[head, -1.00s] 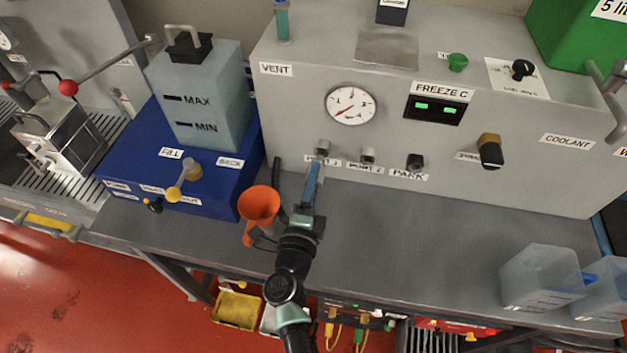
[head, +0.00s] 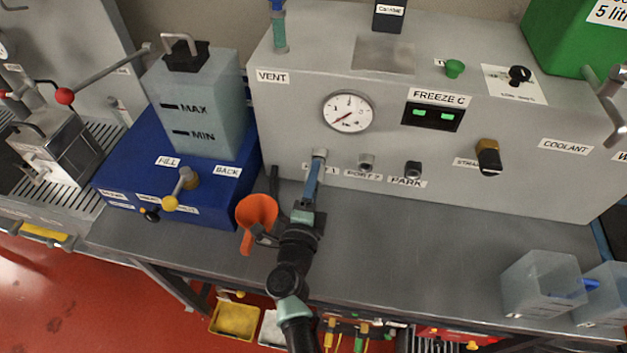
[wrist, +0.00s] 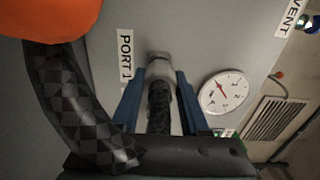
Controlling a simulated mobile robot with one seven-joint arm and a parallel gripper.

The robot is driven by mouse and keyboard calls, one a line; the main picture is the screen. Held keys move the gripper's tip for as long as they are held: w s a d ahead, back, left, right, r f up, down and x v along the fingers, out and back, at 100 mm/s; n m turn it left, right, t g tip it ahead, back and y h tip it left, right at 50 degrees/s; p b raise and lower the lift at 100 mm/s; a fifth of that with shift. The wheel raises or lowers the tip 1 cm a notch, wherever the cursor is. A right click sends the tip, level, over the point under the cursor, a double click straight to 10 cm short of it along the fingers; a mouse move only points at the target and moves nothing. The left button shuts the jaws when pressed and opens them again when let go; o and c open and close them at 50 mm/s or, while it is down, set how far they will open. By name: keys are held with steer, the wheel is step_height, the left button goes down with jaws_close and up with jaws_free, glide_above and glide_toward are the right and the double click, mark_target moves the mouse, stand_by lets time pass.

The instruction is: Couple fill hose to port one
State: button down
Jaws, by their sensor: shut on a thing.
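My gripper (head: 316,172) reaches up to the grey panel at the port-one place. In the wrist view its two blue fingers (wrist: 160,88) are shut on the black braided fill hose (wrist: 159,105), just below a grey metal fitting (wrist: 158,68). The fitting is against or very close to the panel beside the PORT 1 label (wrist: 125,56). I cannot tell whether the hose end is seated in the port. In the head view the fingers partly cover that label. The orange funnel (head: 257,211) hangs left of my gripper and also fills the wrist view's top left corner (wrist: 50,15).
Port two (head: 366,161) and the PARK port (head: 413,169) are to the right on the same panel (head: 290,125). A blue unit (head: 115,182) with a MAX/MIN tank (head: 205,110) stands left. Clear bins (head: 540,285) are at the bench's right. The middle bench is free.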

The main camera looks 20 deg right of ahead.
steer(key=shift+w+d, duration=0.15)
steer(key=shift+w, duration=0.1)
steer(key=shift+c, duration=1.6)
jaws_free()
steer(key=shift+s, duration=0.1)
steer(key=v, duration=1.3)
